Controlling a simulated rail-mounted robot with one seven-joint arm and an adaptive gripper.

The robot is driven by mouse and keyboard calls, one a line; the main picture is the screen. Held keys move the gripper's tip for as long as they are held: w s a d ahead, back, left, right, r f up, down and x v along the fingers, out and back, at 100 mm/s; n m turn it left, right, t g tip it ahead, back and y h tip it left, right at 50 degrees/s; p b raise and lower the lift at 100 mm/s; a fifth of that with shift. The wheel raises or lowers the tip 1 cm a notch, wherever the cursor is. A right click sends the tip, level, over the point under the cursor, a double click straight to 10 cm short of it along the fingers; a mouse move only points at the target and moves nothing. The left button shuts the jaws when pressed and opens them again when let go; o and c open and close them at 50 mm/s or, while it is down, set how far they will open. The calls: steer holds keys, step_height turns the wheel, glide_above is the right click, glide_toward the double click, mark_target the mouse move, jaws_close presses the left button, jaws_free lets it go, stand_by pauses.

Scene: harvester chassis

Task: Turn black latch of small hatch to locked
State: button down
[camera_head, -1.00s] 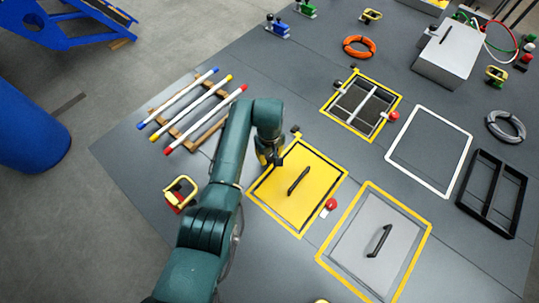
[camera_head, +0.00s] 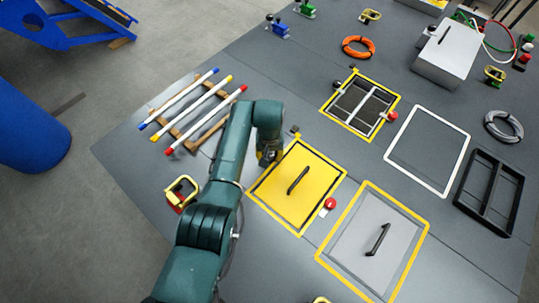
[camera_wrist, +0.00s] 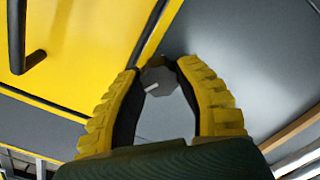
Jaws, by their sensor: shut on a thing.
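The small yellow hatch (camera_head: 283,205) lies closed in its frame, with a black bar handle (camera_head: 298,180) across it. In the wrist view, the hatch (camera_wrist: 85,40) is at upper left. The black latch (camera_wrist: 158,82), a dark round knob with a short white mark, is between the two yellow-padded fingertips of my gripper (camera_wrist: 160,78), just outside the hatch edge. My gripper (camera_head: 267,157) is shut on the latch. In the head view my arm and gripper hide the latch.
A red knob (camera_head: 330,203) sits at the yellow hatch's right edge. A larger grey hatch (camera_head: 352,240) is at lower right. A rack with coloured-tip rods (camera_head: 205,105) and a yellow-handled red part (camera_head: 181,192) lie left of my arm. An open framed compartment (camera_head: 361,103) is behind.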

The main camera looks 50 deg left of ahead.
mark_target(270, 156)
steer(key=m, duration=0.6)
steer(key=shift+f, duration=0.2)
steer(key=m, duration=0.5)
steer(key=shift+d+m+p, duration=0.15)
steer(key=shift+m+p, duration=0.15)
steer(key=c, duration=0.7)
jaws_free()
steer(key=shift+r, duration=0.1)
steer(key=shift+o, duration=0.2)
steer(key=shift+w+r, duration=0.1)
steer(key=shift+r, duration=0.05)
step_height(270, 156, up, 12)
